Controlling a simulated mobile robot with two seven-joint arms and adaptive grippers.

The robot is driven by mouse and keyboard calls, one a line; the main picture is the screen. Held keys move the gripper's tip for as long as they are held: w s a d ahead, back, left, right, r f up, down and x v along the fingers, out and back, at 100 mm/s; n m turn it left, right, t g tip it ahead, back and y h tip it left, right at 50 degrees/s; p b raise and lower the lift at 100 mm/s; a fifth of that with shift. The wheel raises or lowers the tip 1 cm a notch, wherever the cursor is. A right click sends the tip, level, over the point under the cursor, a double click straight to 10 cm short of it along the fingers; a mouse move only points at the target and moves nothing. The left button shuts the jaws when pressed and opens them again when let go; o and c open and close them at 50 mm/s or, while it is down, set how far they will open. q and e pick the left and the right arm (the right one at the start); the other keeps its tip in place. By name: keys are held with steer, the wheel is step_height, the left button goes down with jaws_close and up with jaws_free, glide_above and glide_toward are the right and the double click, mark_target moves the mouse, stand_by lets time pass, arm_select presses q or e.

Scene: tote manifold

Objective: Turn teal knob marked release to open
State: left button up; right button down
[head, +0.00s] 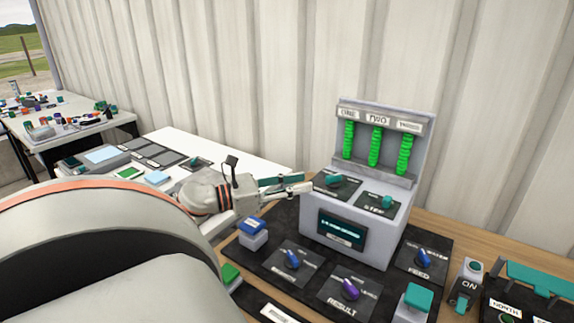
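A grey machine (318,211) stands on the bench with two teal knobs on its sloped top. The left teal knob (335,180) sits on a black plate whose label I cannot read. The right teal knob (387,202) sits on a black plate with a white label that looks like "STEP". I cannot read "release" on any plate. My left gripper (307,184) reaches in from the left, its fingers apart with a gap between them. Its tips are just left of the left teal knob, with nothing seen between them. My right gripper is not in view.
Blue and purple knobs marked FEED (424,255) and RESULT (351,289) lie in front of the machine. A blue-topped button (252,235) stands below my gripper. A teal-topped button (415,299) is at the front. Green counters (375,146) stand behind the knobs.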

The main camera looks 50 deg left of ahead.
arm_select(q)
steer(key=shift+v, duration=1.5)
